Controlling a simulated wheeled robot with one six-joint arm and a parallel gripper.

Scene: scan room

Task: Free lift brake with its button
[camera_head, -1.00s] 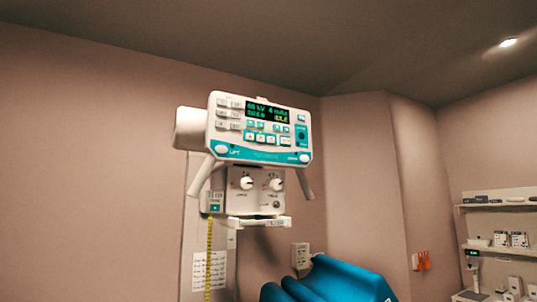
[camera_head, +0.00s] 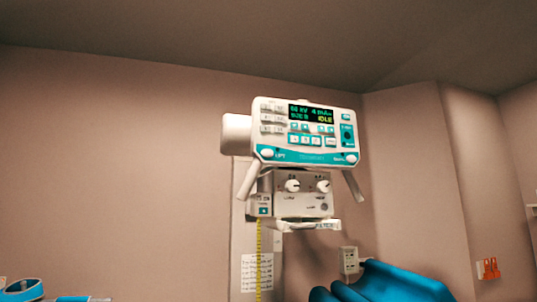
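The white and teal control panel (camera_head: 305,133) of the X-ray tube head hangs on the column at the picture's middle. Two handles (camera_head: 247,179) slant down from the panel's sides. My gripper is not in view, and nothing visible touches the panel or its buttons.
Below the panel is a white box with two knobs (camera_head: 292,185). A yellow tape (camera_head: 258,250) runs down the column. Blue cushions (camera_head: 385,284) rise at the bottom right. A blue and white object (camera_head: 22,291) shows at the lower left edge. The space before the panel looks clear.

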